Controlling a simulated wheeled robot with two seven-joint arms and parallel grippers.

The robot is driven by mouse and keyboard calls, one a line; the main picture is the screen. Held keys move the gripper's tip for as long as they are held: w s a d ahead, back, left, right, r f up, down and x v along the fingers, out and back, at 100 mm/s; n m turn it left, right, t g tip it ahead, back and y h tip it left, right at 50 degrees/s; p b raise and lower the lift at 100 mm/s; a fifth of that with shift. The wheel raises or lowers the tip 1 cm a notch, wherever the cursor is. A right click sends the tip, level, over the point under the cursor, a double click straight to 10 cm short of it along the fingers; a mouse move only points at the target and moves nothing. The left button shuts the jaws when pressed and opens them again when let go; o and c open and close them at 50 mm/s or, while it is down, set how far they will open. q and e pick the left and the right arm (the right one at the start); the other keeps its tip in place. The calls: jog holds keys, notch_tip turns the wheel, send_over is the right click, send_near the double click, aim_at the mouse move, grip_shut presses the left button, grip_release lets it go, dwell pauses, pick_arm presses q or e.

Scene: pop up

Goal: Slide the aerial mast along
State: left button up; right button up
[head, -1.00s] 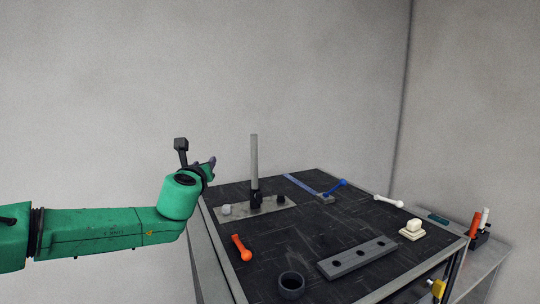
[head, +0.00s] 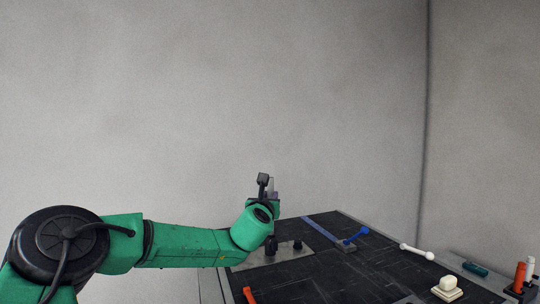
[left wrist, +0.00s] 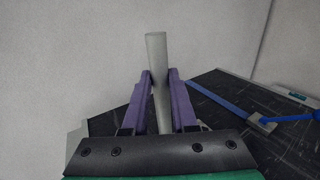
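The aerial mast, a light grey upright rod (left wrist: 156,55), rises between the two purple fingers of my left gripper (left wrist: 161,75) in the left wrist view. The fingers are apart, one on each side of the rod, with little room; firm contact is not clear. In the head view my left gripper (head: 269,190) is above the left back of the dark table and largely hides the mast. The mast stands over a pale plate (head: 262,256) with dark knobs; its foot is hidden behind my wrist. My right gripper is out of view.
On the dark table (head: 340,275) lie a blue-handled lever (head: 357,236) by a blue strip, a white bar (head: 417,251), a cream block (head: 447,289) and an orange handle (head: 249,295). Orange and white cylinders (head: 519,276) stand at the right. Plain walls rise behind.

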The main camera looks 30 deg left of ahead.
pick_arm(q)
grip_shut()
notch_tip(320, 180, up, 12)
jog(key=p, duration=0.7)
jog(key=o, duration=0.9)
grip_release()
jog(key=shift+s+r, duration=0.1)
jog(key=shift+s+d, duration=0.1)
jog(key=shift+s, duration=0.1)
